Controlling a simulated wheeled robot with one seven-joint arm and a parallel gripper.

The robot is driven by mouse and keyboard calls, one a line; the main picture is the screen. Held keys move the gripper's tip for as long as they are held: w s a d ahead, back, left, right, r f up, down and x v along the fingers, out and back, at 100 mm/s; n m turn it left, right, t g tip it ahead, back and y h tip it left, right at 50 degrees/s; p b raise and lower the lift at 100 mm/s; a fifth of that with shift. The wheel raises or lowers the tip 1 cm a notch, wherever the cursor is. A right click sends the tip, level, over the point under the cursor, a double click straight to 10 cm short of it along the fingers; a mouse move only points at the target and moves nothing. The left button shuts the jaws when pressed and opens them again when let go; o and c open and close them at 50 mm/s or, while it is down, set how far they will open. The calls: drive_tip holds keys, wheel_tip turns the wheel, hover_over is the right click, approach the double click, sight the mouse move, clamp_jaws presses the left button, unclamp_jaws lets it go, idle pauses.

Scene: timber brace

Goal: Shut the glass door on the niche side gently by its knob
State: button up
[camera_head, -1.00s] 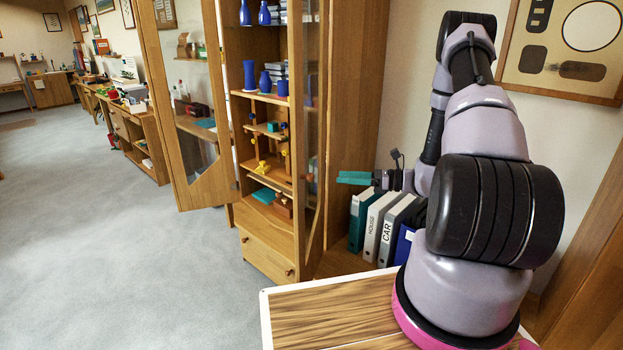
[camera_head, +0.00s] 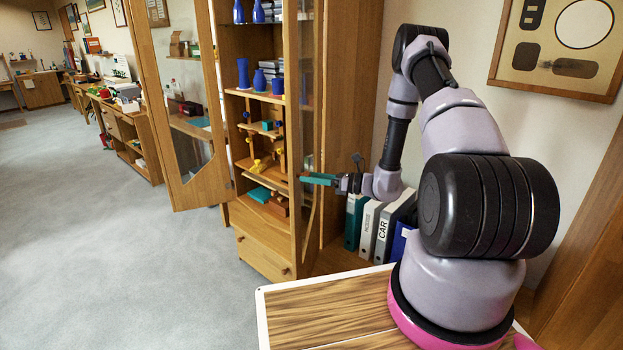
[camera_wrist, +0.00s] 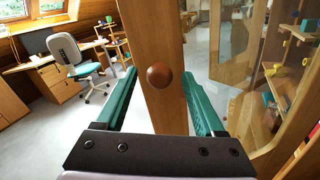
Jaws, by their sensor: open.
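The niche-side glass door (camera_head: 307,110) is the right-hand door of the wooden cabinet and stands open, seen nearly edge-on in the head view. Its wooden stile (camera_wrist: 152,35) rises through the middle of the wrist view, with a round brown knob (camera_wrist: 159,76) on it. My gripper (camera_head: 306,179) is at this door's edge. In the wrist view my gripper (camera_wrist: 160,98) is open, one teal finger on each side of the stile, and the knob lies between the fingertips. I cannot tell whether either finger touches the knob or stile.
The left glass door (camera_head: 188,120) also stands open. Shelves hold blue vases (camera_head: 243,74) and small coloured things. Binders (camera_head: 370,229) stand in the niche below my forearm. A wood-topped surface (camera_head: 320,305) is in front. Grey carpet (camera_head: 130,260) is clear at left.

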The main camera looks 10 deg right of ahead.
drive_tip(key=shift+a, duration=0.1)
clamp_jaws()
idle(1.4)
